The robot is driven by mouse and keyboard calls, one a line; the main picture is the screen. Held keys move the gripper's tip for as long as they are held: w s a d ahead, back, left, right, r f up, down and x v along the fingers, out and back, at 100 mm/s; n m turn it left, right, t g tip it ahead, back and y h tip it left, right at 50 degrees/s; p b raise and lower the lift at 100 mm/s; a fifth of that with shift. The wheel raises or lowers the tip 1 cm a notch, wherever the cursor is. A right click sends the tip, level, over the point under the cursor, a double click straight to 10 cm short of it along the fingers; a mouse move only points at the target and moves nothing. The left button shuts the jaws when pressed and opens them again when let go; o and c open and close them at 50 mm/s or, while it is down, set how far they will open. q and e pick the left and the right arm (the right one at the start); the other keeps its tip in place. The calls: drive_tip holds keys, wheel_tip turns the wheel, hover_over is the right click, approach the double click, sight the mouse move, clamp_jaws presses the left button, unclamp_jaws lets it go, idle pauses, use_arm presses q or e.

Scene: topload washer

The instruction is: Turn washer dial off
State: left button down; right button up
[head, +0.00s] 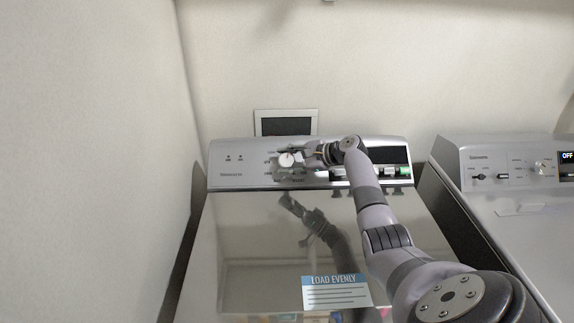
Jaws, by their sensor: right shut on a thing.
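The top-load washer (225,240) stands in the middle of the head view with its glossy lid down. Its round white dial (286,160) is on the left half of the back control panel (235,161). My right gripper (300,155) reaches in from the right and is shut on the dial. The fingers are small and partly blend with the panel, so their exact contact is hard to see. Which marking the dial points to is too small to read. My left gripper is not in view.
A second appliance (510,165) with a knob and an "OFF" display stands to the right, across a narrow gap. A wall (90,150) is close on the left. A "LOAD EVENLY" label (337,292) is on the lid, which mirrors my arm.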

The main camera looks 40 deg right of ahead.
drive_tip(key=shift+n+g+y+b, duration=0.5)
drive_tip(key=shift+n+g+b, duration=0.05)
drive_tip(key=shift+n+g, duration=0.6)
drive_tip(key=shift+n, duration=0.25)
drive_tip(key=o, duration=1.2)
drive_tip(key=shift+c, duration=0.2)
drive_tip(key=v, duration=1.2)
